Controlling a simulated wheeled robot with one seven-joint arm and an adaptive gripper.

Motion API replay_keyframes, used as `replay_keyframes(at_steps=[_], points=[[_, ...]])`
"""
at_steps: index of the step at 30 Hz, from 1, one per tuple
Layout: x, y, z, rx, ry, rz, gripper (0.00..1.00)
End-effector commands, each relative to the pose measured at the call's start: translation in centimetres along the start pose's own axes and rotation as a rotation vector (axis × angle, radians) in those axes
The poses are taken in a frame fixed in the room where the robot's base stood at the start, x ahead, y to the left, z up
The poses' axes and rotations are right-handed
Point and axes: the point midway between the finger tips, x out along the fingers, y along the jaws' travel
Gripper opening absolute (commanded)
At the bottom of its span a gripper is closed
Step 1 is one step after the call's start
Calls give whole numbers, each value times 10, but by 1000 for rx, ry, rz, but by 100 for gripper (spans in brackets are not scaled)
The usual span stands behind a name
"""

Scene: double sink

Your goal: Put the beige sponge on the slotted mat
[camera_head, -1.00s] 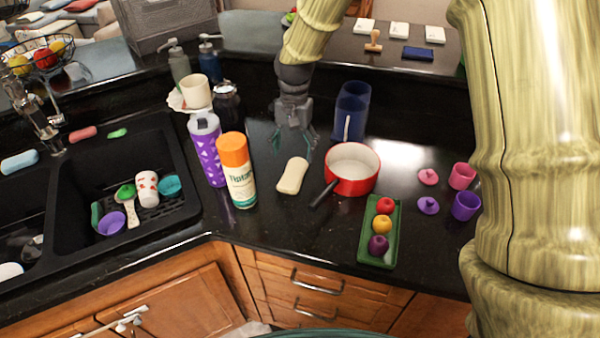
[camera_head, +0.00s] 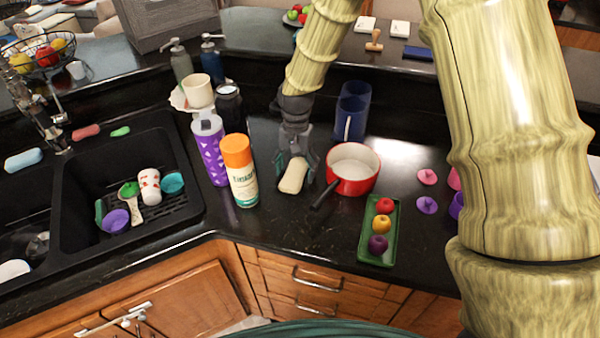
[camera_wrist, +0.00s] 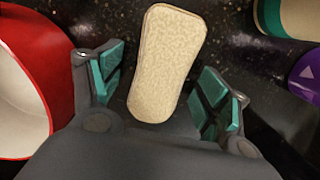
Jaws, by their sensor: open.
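The beige sponge (camera_head: 292,178) lies on the black counter between the orange-capped can and the red pan. In the wrist view the sponge (camera_wrist: 165,60) lies lengthwise between the two teal-padded fingers, with a gap on each side. My gripper (camera_head: 296,168) is open, low over the sponge, with its fingers on either side of it. The dark slotted mat (camera_head: 176,211) is on the floor of the right-hand sink basin. Dishes cover part of it.
A purple bottle (camera_head: 210,150) and the orange-capped can (camera_head: 241,172) stand left of my gripper, towards the sink. The red pan (camera_head: 352,170) is close on the right. On the mat are a patterned cup (camera_head: 150,186), a purple bowl (camera_head: 116,221) and a green-headed brush.

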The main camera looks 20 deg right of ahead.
Motion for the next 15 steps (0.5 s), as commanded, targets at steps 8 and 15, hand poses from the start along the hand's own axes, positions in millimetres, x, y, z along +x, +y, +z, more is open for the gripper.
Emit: replay_keyframes(at_steps=[8, 15], points=[[0, 0, 0, -1, 0, 0, 42], [0, 0, 0, 0, 0, 0, 34]])
